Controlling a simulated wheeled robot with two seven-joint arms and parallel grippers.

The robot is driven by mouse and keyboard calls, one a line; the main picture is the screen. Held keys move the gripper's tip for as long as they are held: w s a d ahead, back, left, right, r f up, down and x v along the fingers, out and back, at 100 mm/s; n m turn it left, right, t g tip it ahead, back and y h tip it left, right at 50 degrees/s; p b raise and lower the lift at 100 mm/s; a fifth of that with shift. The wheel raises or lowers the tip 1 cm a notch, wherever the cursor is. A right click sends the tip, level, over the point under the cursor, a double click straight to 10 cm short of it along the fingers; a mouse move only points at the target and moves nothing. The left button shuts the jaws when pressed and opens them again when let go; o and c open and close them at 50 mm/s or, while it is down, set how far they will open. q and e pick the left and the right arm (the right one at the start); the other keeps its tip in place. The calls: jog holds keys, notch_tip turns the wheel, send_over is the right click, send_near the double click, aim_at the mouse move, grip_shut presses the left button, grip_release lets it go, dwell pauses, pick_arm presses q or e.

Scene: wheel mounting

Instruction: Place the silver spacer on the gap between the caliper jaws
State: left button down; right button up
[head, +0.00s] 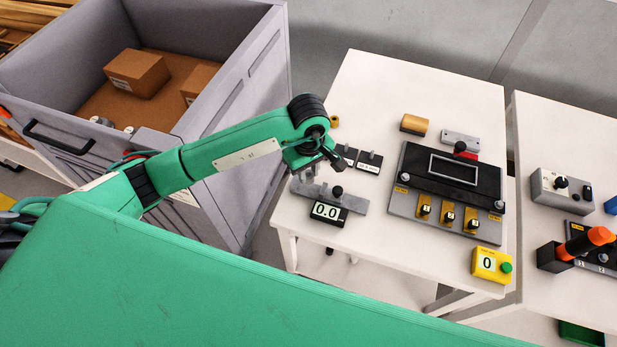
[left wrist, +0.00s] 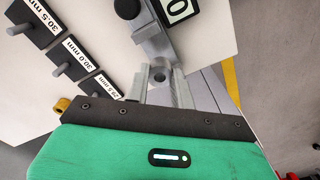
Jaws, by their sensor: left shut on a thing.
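The caliper (head: 352,202) lies along the front-left part of the white table, with a black knob and a display reading 0.0 (head: 326,212). Its grey bar (left wrist: 156,42) and part of the display (left wrist: 178,8) show at the top of the left wrist view. My left gripper (left wrist: 160,84) is shut on the silver spacer (left wrist: 160,75), a small grey piece with a dark hole between the fingertips. In the head view the left gripper (head: 326,165) is over the caliper's left end. The caliper jaws are partly hidden by the gripper, and contact cannot be told. My right gripper is not in view.
Black label blocks with grey pegs, such as the 30.0 mm block (left wrist: 72,65), stand beside the caliper. A black-topped fixture (head: 447,190) and a yellow counter box (head: 490,265) stand to the right. A grey bin (head: 235,95) with cartons is left of the table.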

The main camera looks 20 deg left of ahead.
aim_at(309, 189)
pick_arm(q)
notch_tip(309, 189, down, 4)
jog(key=shift+f+p, duration=0.1)
jog(key=shift+p, duration=0.25)
jog(key=shift+f, duration=0.2)
jog(key=c, duration=1.5)
grip_release()
jog(key=shift+r, duration=0.15)
